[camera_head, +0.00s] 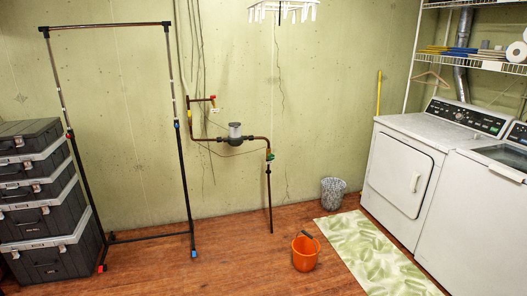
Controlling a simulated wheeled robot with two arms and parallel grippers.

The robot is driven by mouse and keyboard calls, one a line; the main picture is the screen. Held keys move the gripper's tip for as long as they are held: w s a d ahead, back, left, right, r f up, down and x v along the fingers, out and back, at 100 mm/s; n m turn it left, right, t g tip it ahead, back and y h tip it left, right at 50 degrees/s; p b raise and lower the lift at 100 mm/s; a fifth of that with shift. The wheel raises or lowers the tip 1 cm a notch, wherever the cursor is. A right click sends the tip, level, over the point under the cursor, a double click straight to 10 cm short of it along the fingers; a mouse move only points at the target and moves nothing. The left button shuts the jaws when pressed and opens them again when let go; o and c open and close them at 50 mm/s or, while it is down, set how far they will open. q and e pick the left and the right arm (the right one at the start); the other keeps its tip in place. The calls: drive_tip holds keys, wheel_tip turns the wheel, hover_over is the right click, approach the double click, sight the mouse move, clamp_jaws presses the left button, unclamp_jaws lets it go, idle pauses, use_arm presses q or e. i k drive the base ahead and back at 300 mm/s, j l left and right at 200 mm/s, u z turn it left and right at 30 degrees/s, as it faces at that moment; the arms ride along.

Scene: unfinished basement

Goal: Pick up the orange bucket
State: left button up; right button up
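The orange bucket (305,255) stands upright on the wooden floor, right of the picture's middle. Its dark handle leans up over the rim at the back right. It looks empty from here, though its bottom is hard to make out. It stands close to the left edge of the green leaf-patterned mat. Neither of my grippers is in view.
A wire basket (333,193) stands by the wall behind the bucket. Pipes with a meter (235,134) run down the wall. A garment rack (188,150) and stacked cases (45,215) stand left; a dryer (400,180) stands right. The floor (225,275) left of the bucket is clear.

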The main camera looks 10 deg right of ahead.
sight(305, 249)
drive_tip(key=i+l+z, duration=0.1)
drive_tip(key=i+z, duration=0.3)
drive_tip(key=i, duration=0.25)
drive_tip(key=i+j+z, duration=0.1)
drive_tip(key=i+z, duration=0.3)
drive_tip(key=i, duration=0.25)
drive_tip(key=i+l+u, duration=0.3)
drive_tip(key=i, duration=0.3)
drive_tip(key=i+l+u, duration=0.25)
drive_tip(key=i+l, duration=0.15)
drive_tip(key=i, duration=0.15)
drive_tip(key=i+l+u, duration=0.3)
drive_tip(key=l, duration=0.3)
drive_tip(key=i+l+u, duration=0.15)
drive_tip(key=i+l, duration=0.15)
drive_tip(key=i+l+u, duration=0.15)
drive_tip(key=l, duration=0.2)
